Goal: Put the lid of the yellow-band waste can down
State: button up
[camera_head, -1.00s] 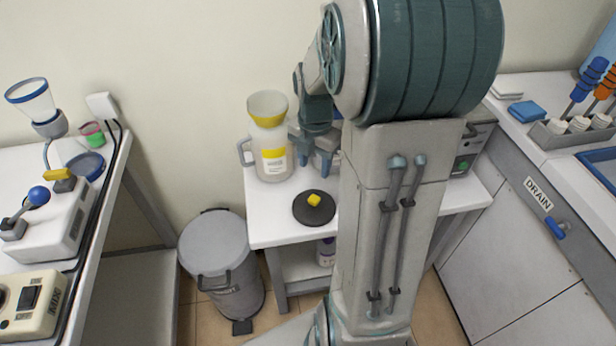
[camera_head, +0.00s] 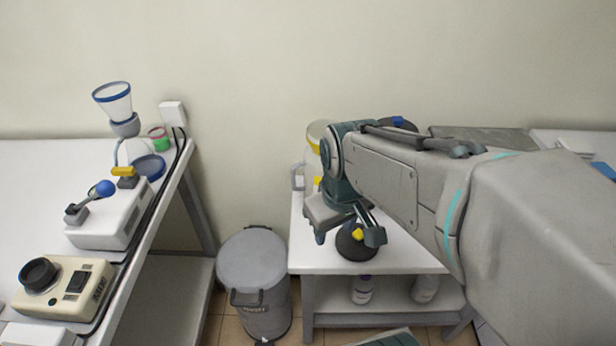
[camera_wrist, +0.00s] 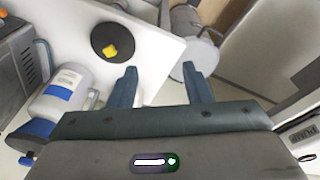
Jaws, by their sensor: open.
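The lid (camera_head: 346,248), a black disc with a yellow knob (camera_head: 357,234), lies flat on the small white table (camera_head: 430,262). The lid also shows whole in the wrist view (camera_wrist: 103,36), beyond the left fingertip. The yellow-band waste can (camera_head: 313,158), a pale jug with a side handle, stands at the table's back left, partly hidden by my gripper. My gripper (camera_head: 348,238) is open and empty near the lid, apart from the knob. In the wrist view, the space between its fingertips (camera_wrist: 161,72) holds nothing.
A blue-band can (camera_wrist: 55,105) stands on the table, mostly hidden by my arm in the head view. A grey pedal bin (camera_head: 253,262) stands left of the table. Farther left is a bench (camera_head: 45,205) with instruments. A bottle (camera_head: 362,290) sits on the lower shelf.

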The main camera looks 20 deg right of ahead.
jog(key=m, duration=0.1)
jog(key=s+a+m, duration=0.1)
jog(key=shift+s+m, duration=0.25)
jog(key=shift+m, duration=0.15)
jog(key=shift+r, duration=0.15)
notch_tip(320, 180, up, 7)
jog(key=p, duration=0.6)
jog(key=shift+d+r+t+p, duration=0.15)
jog(key=shift+d+t+p, duration=0.1)
jog(key=shift+t+p, duration=0.15)
jog(key=shift+c, duration=1)
